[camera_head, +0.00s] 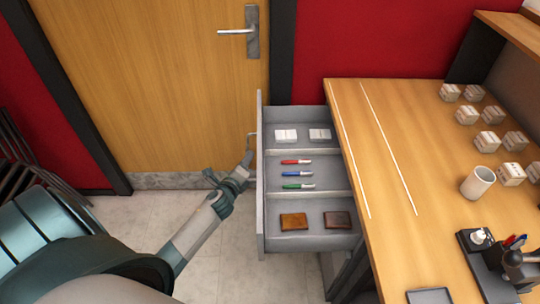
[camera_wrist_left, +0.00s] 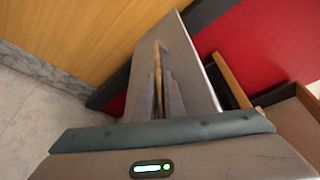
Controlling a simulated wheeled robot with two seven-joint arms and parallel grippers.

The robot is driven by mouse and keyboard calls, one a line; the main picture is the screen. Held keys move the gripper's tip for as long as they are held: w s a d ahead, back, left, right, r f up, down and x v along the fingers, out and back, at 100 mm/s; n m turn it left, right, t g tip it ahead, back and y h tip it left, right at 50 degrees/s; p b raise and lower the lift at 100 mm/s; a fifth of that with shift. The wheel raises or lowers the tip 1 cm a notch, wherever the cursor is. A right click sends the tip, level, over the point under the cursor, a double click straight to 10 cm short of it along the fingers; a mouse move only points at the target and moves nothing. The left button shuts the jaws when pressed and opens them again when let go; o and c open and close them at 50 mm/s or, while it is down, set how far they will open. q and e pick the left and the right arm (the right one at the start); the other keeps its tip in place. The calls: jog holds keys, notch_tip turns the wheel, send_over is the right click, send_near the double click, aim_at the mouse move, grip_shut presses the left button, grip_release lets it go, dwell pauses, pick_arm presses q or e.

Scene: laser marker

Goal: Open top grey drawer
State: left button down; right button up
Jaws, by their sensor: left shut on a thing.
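The top grey drawer (camera_head: 261,215) stands pulled out to the left from under the wooden desk, with its inside in view. My left gripper (camera_head: 246,165) is at the outer side of the drawer front, shut on the drawer handle (camera_head: 251,138). In the left wrist view the handle (camera_wrist_left: 158,56) runs between the two fingers (camera_wrist_left: 159,95) of the gripper, close to the grey drawer front (camera_wrist_left: 187,65). The drawer has three compartments: two white boxes (camera_head: 286,135), red, blue and green markers (camera_head: 297,174), and two brown wallets (camera_head: 294,221). My right gripper is not in view.
The wooden desk (camera_head: 400,150) holds several small boxes (camera_head: 488,141), a white mug (camera_head: 478,183) and a dark pen holder (camera_head: 490,260). A wooden door (camera_head: 150,80) stands behind the drawer. The pale floor (camera_head: 215,270) left of the drawer is clear.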

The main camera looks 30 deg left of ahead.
pick_arm(q)
jog(key=s+a, duration=0.4)
jog(key=a, duration=0.2)
jog(key=shift+s+a, duration=0.15)
jog(key=shift+a, duration=0.2)
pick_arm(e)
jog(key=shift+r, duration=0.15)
pick_arm(q)
jog(key=c, duration=2.2)
grip_release()
jog(key=shift+o, duration=0.4)
jog(key=shift+s+d, duration=0.1)
